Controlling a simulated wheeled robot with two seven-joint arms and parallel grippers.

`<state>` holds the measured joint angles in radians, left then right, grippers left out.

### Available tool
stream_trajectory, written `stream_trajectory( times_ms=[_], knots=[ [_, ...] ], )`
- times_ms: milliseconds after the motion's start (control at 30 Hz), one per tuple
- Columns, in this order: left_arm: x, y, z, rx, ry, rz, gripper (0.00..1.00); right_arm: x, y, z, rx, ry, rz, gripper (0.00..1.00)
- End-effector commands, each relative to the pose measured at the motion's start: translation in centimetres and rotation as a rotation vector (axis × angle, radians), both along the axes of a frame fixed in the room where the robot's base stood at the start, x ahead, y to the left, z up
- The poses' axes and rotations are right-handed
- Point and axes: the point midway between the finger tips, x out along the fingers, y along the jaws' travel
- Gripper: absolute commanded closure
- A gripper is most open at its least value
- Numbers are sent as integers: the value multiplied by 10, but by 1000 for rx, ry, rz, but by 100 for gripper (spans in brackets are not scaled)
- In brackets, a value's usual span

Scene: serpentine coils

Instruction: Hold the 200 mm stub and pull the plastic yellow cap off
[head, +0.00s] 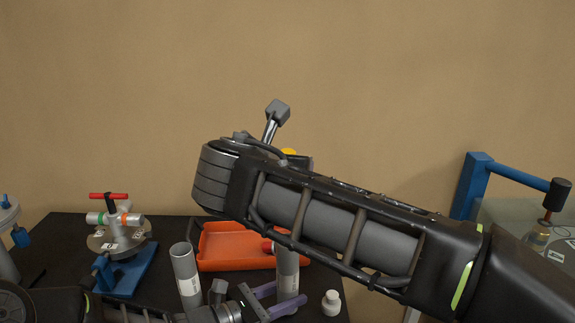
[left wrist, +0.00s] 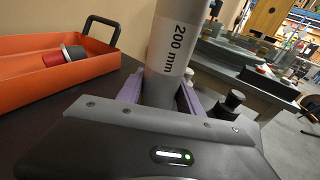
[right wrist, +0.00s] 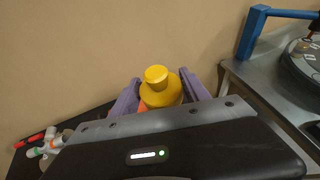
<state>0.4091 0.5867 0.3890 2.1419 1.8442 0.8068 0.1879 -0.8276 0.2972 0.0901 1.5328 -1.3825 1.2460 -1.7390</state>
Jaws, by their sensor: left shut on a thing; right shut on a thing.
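The 200 mm stub (head: 287,272) is a grey tube standing upright over the dark table. My left gripper (head: 270,305) is shut on its lower part; the left wrist view shows the printed tube (left wrist: 172,45) between the purple fingers (left wrist: 158,95). The stub's top is hidden behind my right arm in the head view and out of frame in the left wrist view. The yellow cap (right wrist: 160,88) sits between the purple fingers of my right gripper (right wrist: 160,95), shut on it. A sliver of the cap (head: 289,152) shows above my right arm. I cannot tell whether cap and stub touch.
An orange tray (head: 225,262) lies behind the stub, holding a red-and-grey part (left wrist: 74,53). Another grey tube (head: 185,272) stands left, a small white fitting (head: 331,302) right. A valve fixture on a blue base (head: 130,275) is farther left. A blue frame (head: 472,185) stands at right.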

Motion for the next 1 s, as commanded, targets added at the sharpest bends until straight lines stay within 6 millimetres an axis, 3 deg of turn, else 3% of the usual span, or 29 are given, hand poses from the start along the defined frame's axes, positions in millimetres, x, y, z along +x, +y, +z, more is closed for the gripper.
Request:
stream_trajectory(
  times_ms=[567,600,900,1000],
  knots=[
    [0,0,-8,-1,0,-1,89,0,0,-7,0,0,0,88],
    [0,0,-8,-1,-1,0,55,0,0,-7,0,0,0,88],
    [0,0,-9,0,0,0,31,0,0,-7,0,0,0,88],
    [0,0,-9,0,0,0,31,0,0,-7,0,0,0,88]
  ],
)
